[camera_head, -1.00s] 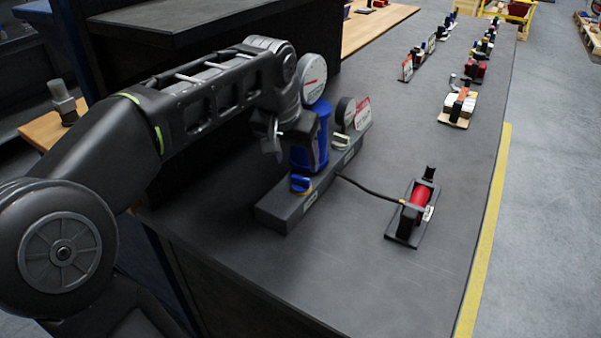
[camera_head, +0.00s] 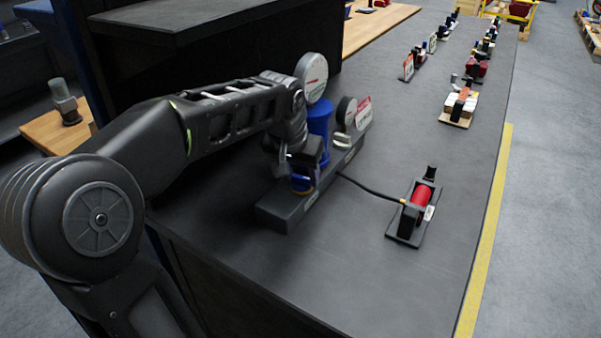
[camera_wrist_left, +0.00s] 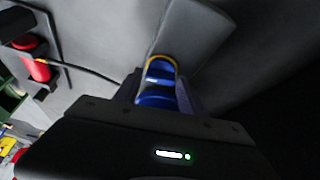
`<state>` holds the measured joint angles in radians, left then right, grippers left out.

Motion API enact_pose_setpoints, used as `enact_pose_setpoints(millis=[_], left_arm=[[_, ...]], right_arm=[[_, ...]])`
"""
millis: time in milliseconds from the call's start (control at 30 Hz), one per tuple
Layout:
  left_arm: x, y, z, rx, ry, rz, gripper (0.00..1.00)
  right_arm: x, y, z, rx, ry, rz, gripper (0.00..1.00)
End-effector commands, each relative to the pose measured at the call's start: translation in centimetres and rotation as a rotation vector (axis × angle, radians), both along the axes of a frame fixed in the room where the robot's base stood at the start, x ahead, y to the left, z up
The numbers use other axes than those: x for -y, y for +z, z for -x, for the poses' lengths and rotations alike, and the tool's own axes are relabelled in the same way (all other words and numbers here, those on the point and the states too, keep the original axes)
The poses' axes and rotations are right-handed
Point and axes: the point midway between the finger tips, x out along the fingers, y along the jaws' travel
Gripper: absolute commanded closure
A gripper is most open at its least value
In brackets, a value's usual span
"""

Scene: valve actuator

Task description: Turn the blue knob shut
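The blue knob (camera_head: 302,184) with a yellow ring sits on the near end of a dark grey base block (camera_head: 277,213); the gripper partly hides it in the head view. In the left wrist view the knob (camera_wrist_left: 158,82) shows between the two fingers. My left gripper (camera_head: 300,170) is over the knob, its fingers (camera_wrist_left: 158,92) spread on either side of it. Whether they touch it I cannot tell. A blue cylinder (camera_head: 319,120) and a round gauge (camera_head: 312,77) stand behind the gripper. My right gripper is not in view.
A red cylinder unit (camera_head: 421,198) stands to the right, joined to the block by a black hose (camera_head: 370,189). The bench front (camera_head: 330,260) is clear.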

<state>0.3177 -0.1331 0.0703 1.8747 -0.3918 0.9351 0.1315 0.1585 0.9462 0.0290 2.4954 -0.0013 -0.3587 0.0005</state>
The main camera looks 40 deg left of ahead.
Motion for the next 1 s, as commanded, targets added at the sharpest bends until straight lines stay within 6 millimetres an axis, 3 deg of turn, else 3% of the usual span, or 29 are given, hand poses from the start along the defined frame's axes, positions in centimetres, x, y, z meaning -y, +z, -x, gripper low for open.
enact_pose_setpoints(millis=[567,1000], left_arm=[[0.00,0.04,0.00,0.000,0.000,0.000,1.00],[-0.11,0.09,-0.01,0.001,-0.182,0.000,1.00]], right_arm=[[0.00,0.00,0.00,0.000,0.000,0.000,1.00],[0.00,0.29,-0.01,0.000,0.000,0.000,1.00]])
